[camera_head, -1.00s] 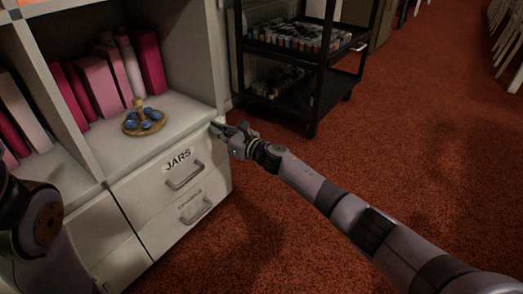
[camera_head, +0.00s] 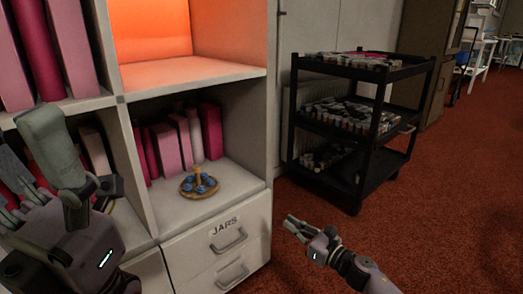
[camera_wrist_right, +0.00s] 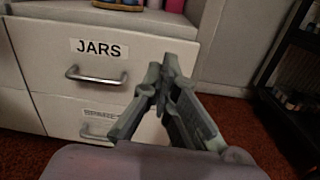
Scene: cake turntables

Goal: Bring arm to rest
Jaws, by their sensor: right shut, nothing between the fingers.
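My right gripper (camera_head: 291,223) is shut and empty, above the red carpet to the right of the white drawers in the head view. In the right wrist view its fingertips (camera_wrist_right: 164,80) meet in front of the drawer fronts and touch nothing that I can see. My left gripper (camera_head: 32,160) is large and close at the left edge of the head view, in front of the shelves. Its fingers stand apart and I see nothing held between them.
A white shelf unit (camera_head: 195,74) holds pink books and a round wooden tray (camera_head: 187,190) with blue items. Below is the drawer labelled JARS (camera_head: 200,248). A black cart (camera_head: 352,90) with several jars stands behind my right gripper. Carpet (camera_head: 440,215) at the right is free.

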